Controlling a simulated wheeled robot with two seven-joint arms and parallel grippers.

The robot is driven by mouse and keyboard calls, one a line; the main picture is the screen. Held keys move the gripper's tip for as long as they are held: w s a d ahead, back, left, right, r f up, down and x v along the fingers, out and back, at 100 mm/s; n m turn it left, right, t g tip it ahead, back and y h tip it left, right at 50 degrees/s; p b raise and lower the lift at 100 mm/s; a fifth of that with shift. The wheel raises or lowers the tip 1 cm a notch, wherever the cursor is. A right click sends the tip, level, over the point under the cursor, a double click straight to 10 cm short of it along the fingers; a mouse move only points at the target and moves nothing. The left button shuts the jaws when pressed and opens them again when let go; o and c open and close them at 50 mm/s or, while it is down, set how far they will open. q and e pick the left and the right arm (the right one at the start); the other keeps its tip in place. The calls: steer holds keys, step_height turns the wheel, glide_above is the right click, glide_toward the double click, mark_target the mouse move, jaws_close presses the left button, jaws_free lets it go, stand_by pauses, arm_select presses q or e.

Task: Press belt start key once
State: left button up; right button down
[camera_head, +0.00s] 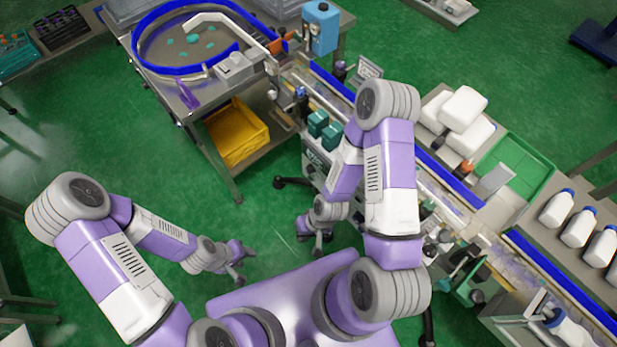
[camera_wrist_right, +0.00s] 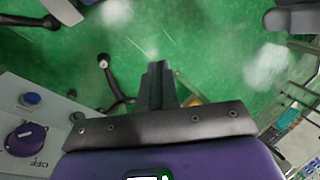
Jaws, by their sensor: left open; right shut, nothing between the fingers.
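In the right wrist view, part of a pale control panel (camera_wrist_right: 60,110) shows at the left, tilted in the picture. It carries a round blue push button (camera_wrist_right: 32,99) and a purple rotary knob (camera_wrist_right: 25,139) with the word OFF beside it. I cannot tell from the label which key starts the belt. My right gripper (camera_wrist_right: 157,75) is shut and empty, over green floor and to the right of the panel, touching nothing. In the head view my right gripper (camera_head: 318,245) hangs beside the conveyor machine. My left gripper (camera_head: 237,275) is open and empty above the floor.
The conveyor (camera_head: 450,185) runs diagonally to the lower right. A round blue-rimmed table (camera_head: 165,68) stands at the upper left, with a yellow bin (camera_head: 236,134) beneath. A stand foot (camera_head: 290,182) is near my right arm. Open floor lies left.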

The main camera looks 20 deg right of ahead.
mark_target(310, 178)
steer(key=s+f+n+g+h+b, duration=0.2)
steer(key=s+f+n+g+b, duration=0.25)
steer(key=f+n, duration=0.4)
steer(key=w+d+f+n+t+h+b, duration=0.2)
steer(key=w+d+f+n+h+b, duration=0.2)
steer(key=d+f+n+h+b, duration=0.45)
steer(key=w+a+r+n+t+b, duration=0.1)
steer(key=w+a+n+t, duration=0.4)
steer(key=w, duration=0.4)
steer(key=w+a+r+n+t+b, duration=0.1)
steer(key=w+a+r+n+t, duration=0.1)
steer(key=w+a+n+t, duration=0.2)
steer(key=w+n+t, duration=0.3)
steer(key=w+t, duration=0.1)
steer(key=w, duration=0.2)
steer(key=shift+a+r, duration=0.3)
steer(key=shift+a, duration=0.1)
steer(key=shift+d, duration=0.1)
steer(key=w+d, duration=0.3)
steer(key=d, duration=0.5)
